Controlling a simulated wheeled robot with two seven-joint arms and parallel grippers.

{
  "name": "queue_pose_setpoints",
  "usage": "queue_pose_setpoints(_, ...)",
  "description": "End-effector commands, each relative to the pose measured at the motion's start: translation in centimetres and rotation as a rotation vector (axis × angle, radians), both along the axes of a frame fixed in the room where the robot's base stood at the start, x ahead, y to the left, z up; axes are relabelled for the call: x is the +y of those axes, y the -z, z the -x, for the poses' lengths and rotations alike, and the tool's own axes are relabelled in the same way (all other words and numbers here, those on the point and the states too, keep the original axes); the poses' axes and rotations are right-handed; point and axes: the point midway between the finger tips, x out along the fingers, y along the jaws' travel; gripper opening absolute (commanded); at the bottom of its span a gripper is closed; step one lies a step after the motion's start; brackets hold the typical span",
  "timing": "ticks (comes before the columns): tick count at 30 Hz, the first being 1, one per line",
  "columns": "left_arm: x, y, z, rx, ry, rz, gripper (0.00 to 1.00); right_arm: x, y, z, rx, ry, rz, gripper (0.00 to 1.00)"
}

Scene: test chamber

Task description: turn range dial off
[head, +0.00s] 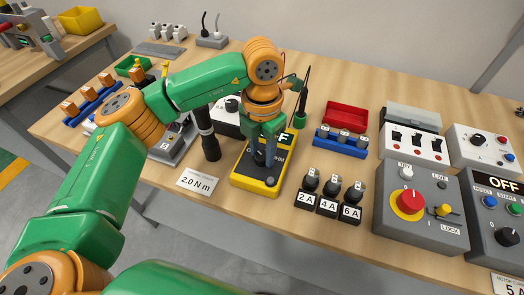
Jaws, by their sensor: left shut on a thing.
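A yellow and black meter (255,184) lies on the bench near the middle of the picture. My left gripper (270,160) points down over its face, shut, with its fingertips at the middle of the meter. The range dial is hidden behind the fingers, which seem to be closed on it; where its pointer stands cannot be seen. My right gripper is not in view.
A black torque tool (207,138) stands close to the left of the meter, with a "2.0 N m" card (199,182) in front. To the right are small fuse blocks (328,205), a grey lockout box (419,222) and a box reading OFF (503,183).

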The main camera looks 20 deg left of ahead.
Motion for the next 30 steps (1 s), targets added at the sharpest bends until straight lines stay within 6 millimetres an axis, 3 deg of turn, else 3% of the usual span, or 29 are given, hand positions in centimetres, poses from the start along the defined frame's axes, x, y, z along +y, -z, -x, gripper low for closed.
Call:
queue_pose_setpoints(14,0.0,0.0,0.0,0.002,-0.016,-0.001,0.0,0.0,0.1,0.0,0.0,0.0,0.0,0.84)
queue_pose_setpoints(15,0.0,0.0,0.0,0.002,-0.016,-0.001,0.47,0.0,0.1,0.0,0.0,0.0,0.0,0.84)
queue_pose_setpoints(18,0.0,0.0,0.0,0.001,-0.015,0.0,0.72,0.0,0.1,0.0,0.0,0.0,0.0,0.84)
queue_pose_setpoints(26,0.0,0.0,0.0,0.0,-0.015,0.0,0.72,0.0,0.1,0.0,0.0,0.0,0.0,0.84)
queue_pose_setpoints(30,0.0,-1.7,-0.1,-0.005,-0.016,0.001,0.72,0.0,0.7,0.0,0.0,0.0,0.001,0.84)
